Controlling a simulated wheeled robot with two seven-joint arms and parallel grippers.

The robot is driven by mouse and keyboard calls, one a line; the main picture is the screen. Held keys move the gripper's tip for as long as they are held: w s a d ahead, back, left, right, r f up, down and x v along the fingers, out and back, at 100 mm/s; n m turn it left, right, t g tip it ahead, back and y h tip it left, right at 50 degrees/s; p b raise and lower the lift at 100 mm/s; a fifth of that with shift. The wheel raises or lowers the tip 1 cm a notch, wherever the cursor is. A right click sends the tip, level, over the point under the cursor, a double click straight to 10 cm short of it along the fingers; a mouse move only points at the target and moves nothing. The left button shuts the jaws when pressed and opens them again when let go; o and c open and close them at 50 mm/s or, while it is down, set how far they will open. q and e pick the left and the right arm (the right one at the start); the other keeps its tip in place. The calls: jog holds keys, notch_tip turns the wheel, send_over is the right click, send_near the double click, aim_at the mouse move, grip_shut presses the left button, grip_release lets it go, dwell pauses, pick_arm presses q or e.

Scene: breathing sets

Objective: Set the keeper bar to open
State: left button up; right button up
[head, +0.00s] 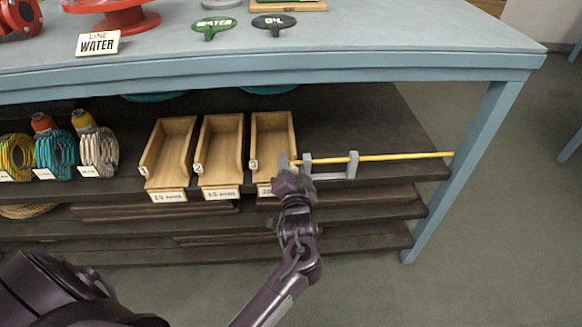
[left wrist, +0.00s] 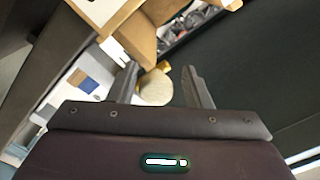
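The keeper bar (head: 405,156) is a thin yellow rod lying level on the upper shelf under the table. It passes through a grey bracket with two uprights (head: 352,165), and its right end reaches past the shelf's right side. My left gripper (head: 289,163) is at the bar's left end, beside the bracket. In the left wrist view, a round pale end with a yellow edge (left wrist: 155,88), apparently the bar's, shows between the spread fingers of the left gripper (left wrist: 165,82). Contact is unclear. My right gripper is not in view.
Three open wooden bins (head: 219,150) with labels stand just left of the bracket. Coiled cords (head: 97,150) and capped bottles are farther left. The blue table leg (head: 470,165) stands near the bar's right end. The shelf behind the bar is clear.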

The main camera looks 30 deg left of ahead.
pick_arm(q)
jog(key=shift+d+f, duration=0.15)
jog(key=shift+f, duration=0.1)
dwell(0.3)
